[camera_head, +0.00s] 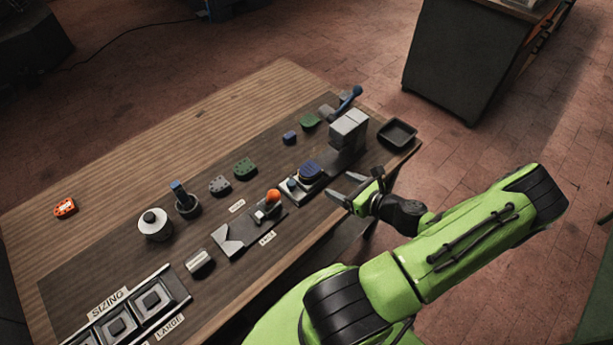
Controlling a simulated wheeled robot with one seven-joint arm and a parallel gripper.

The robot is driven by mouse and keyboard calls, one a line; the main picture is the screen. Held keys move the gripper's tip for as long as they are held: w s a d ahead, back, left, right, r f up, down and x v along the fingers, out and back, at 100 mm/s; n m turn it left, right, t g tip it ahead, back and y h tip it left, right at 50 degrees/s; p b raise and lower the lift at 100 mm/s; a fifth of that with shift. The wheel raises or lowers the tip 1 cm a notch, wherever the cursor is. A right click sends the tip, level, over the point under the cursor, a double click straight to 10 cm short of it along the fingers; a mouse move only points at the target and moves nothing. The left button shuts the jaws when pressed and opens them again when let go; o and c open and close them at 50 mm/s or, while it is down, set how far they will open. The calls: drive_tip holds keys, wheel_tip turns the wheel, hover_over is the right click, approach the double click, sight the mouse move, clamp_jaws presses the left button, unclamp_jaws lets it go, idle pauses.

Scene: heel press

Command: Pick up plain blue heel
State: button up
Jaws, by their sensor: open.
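A small plain blue heel (290,137) lies on the dark mat, left of the grey press block. No marks show on it at this size. A larger dark blue piece (310,169) sits on the grey fixture in front of the press, and I cannot tell its exact shape. My gripper (344,187) is open and empty, at the table's right front edge. It is to the right of the fixture, apart from the blue heel, with the press and fixture between them.
A grey press (348,130) with a blue lever stands beside a black tray (397,133). Green heels (244,168), a grey heel (220,185) and an orange-knobbed clamp (272,196) are nearby. An orange heel (65,207) lies far left. The table's back strip is mostly clear.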

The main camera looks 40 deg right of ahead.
sight(314, 173)
drive_tip(key=b+x, duration=0.1)
drive_tip(key=x, duration=1.1)
drive_tip(key=shift+w+a+f, duration=0.15)
drive_tip(key=shift+w, duration=0.15)
drive_tip(key=shift+s, duration=0.1)
drive_tip(key=shift+c, duration=0.3)
drive_tip(key=c, duration=0.7)
